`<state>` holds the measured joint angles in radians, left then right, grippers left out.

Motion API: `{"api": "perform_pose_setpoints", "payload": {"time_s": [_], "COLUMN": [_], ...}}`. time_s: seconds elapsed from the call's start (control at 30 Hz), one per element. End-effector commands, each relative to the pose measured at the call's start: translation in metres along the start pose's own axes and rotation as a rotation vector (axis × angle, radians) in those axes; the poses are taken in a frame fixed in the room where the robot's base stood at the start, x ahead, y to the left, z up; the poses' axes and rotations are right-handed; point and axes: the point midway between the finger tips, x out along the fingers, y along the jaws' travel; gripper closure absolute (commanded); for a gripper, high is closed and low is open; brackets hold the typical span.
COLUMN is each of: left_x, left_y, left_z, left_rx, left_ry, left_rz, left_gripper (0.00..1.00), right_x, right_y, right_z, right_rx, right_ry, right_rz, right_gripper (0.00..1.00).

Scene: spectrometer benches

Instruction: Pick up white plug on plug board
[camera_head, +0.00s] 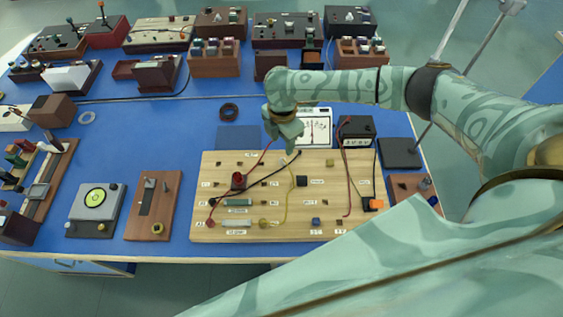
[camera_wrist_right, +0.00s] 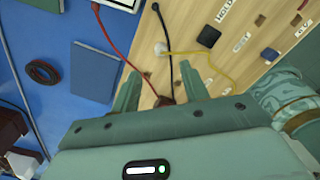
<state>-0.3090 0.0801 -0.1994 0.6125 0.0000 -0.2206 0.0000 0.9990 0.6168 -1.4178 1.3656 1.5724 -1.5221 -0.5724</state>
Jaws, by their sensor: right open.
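The wooden plug board (camera_head: 340,231) lies on the blue bench, carrying labelled blocks and coloured wires. In the right wrist view, a small white plug (camera_wrist_right: 160,48) sits on the board at the end of a yellow wire, beside a black wire. My right gripper (camera_head: 285,138) is above the board's back edge in the head view. In the right wrist view its two fingers (camera_wrist_right: 158,88) are apart, with the white plug beyond their tips and nothing held. The plug is too small to make out clearly in the head view. My left gripper is out of view.
A white-faced meter (camera_head: 315,128) and a black box (camera_head: 356,131) stand behind the board. A blue pad (camera_head: 238,137) and a dark ring (camera_head: 229,112) lie to the back left. Red (camera_wrist_right: 112,45) and black (camera_wrist_right: 168,50) wires run near my fingers.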

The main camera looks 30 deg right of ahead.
Motion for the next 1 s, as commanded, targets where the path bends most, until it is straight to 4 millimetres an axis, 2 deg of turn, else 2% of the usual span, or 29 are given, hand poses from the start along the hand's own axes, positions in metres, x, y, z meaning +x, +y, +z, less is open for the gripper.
{"api": "perform_pose_setpoints", "payload": {"time_s": [0.03,0.27,0.53,0.83,0.87,1.0], "left_x": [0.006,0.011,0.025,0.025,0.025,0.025], "left_y": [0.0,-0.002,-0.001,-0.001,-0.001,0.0], "left_z": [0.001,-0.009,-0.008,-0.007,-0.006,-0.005], "left_rx": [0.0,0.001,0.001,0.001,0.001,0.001], "left_ry": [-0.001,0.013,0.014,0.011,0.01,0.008], "left_rz": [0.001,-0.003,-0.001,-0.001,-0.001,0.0], "left_gripper": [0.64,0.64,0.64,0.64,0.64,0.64], "right_x": [0.013,0.032,0.075,0.079,0.079,0.079], "right_y": [0.0,0.0,-0.003,-0.002,-0.002,-0.002], "right_z": [0.0,0.0,0.001,0.001,0.001,0.001], "right_rx": [0.0,0.0,0.001,0.0,0.0,0.001], "right_ry": [0.0,0.0,0.0,0.0,0.0,0.0], "right_rz": [-0.003,0.0,-0.002,0.0,0.0,0.0], "right_gripper": [0.55,0.55,0.55,0.55,0.61,1.0]}}
